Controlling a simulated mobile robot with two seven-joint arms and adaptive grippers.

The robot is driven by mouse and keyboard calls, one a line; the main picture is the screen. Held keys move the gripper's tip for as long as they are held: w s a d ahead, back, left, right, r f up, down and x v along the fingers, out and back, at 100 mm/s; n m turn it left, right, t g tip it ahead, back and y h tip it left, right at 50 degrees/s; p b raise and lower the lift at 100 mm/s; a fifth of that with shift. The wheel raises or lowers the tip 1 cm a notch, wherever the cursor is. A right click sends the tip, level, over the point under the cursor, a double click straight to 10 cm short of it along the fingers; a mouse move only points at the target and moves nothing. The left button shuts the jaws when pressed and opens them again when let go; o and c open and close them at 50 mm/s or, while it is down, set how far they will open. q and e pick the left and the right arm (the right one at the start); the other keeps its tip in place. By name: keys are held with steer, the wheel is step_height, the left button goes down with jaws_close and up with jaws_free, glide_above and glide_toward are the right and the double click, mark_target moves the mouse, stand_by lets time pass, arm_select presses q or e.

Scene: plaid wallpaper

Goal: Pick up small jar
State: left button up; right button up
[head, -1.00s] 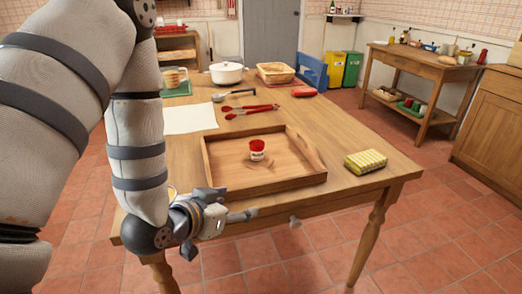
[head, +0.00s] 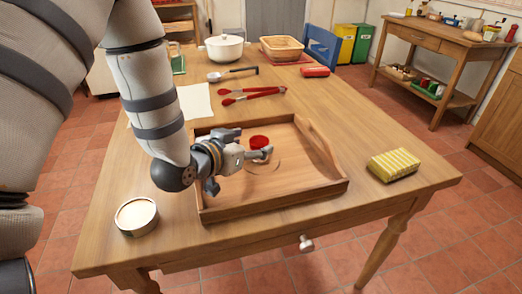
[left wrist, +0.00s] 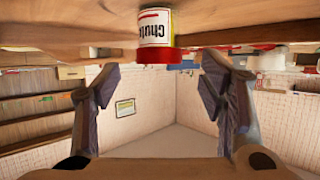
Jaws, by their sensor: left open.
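The small jar has a red lid (head: 259,142) and a white label with dark lettering. It stands upright in the wooden tray (head: 285,195), and its lower part is partly covered by my gripper in the head view. My left gripper (head: 249,146) is low over the tray, just left of the jar, with its fingers toward it. In the left wrist view, which is upside down, the jar (left wrist: 154,28) shows at the top, between the directions of the two spread fingers (left wrist: 157,75). The fingers look open and empty. My right gripper is not in view.
A round tin (head: 136,216) stands left of the tray near the table's front edge. A yellow checked packet (head: 393,165) lies to the right. Red tongs (head: 252,94), a white pot (head: 225,48) and a basket (head: 284,48) are farther back. The tray walls surround the jar.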

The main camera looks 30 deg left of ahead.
mark_target(258, 141)
arm_select(q)
steer(key=x, duration=0.4)
steer(key=shift+w+f+b, duration=0.2)
steer(key=shift+w+b, duration=0.05)
steer(key=shift+b, duration=0.1)
steer(key=shift+r, duration=0.1)
steer(key=c, duration=1.4)
